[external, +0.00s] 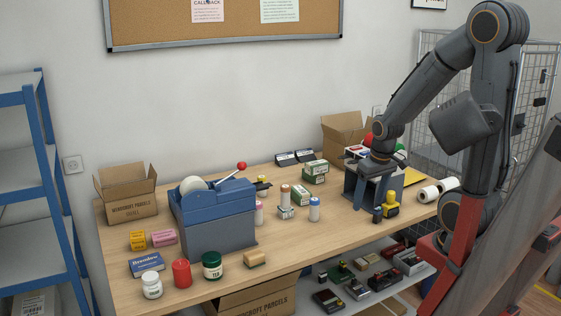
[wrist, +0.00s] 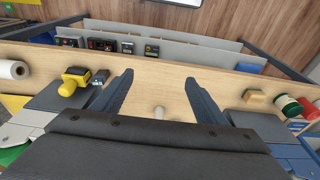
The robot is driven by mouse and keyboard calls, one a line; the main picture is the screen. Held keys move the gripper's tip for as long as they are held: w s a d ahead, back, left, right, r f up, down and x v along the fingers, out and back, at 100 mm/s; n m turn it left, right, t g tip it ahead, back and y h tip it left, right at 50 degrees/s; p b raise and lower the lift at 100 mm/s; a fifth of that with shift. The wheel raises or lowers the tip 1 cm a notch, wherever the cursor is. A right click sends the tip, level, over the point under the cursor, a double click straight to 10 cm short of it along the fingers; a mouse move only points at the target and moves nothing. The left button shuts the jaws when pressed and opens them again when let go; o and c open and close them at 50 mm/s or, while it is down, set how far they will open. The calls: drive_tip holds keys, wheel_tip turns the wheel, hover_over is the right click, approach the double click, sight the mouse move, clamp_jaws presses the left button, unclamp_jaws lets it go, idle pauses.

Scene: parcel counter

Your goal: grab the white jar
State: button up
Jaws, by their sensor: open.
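The white jar (external: 151,285) stands upright at the front left of the counter in the external view, with a dark band on its label. I cannot make it out in the wrist view. My gripper (external: 366,203) hangs over the right part of the counter, far to the right of the jar and apart from it. In the wrist view my gripper (wrist: 158,77) has its two fingers spread wide, with nothing held.
A red candle-like cylinder (external: 181,273) and a green jar (external: 212,265) stand right of the white jar. A blue box (external: 145,264) lies behind it. A large blue tape dispenser (external: 215,215) stands between my gripper and the jar. A yellow-handled item (external: 391,205) is beside my gripper.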

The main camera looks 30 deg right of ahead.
wheel_tip(320, 180, up, 7)
drive_tip(key=w+a+r+n+y+b, duration=0.1)
drive_tip(key=w+a+r+n+b, duration=0.1)
drive_tip(key=w+a, duration=0.9)
drive_tip(key=w+a+r+n+b, duration=0.15)
drive_tip(key=w+a, duration=0.55)
drive_tip(key=a, duration=0.7)
drive_tip(key=n+t+y+b, duration=0.1)
drive_tip(key=n+y+b, duration=0.1)
drive_tip(key=n+b, duration=0.3)
hover_over(152, 276)
drive_tip(key=s+d+p, duration=0.1)
drive_tip(key=s+d, duration=0.1)
wheel_tip(152, 276, down, 19)
drive_tip(key=shift+n, duration=0.25)
drive_tip(key=shift+w+a+p+x, duration=0.15)
drive_tip(key=shift+p+x, duration=0.75)
drive_tip(key=shift+x, duration=1.1)
drive_tip(key=shift+w+a+p+x, duration=0.1)
drive_tip(key=shift+p+x, duration=0.8)
drive_tip(key=shift+x, duration=1.15)
drive_tip(key=shift+r, duration=0.15)
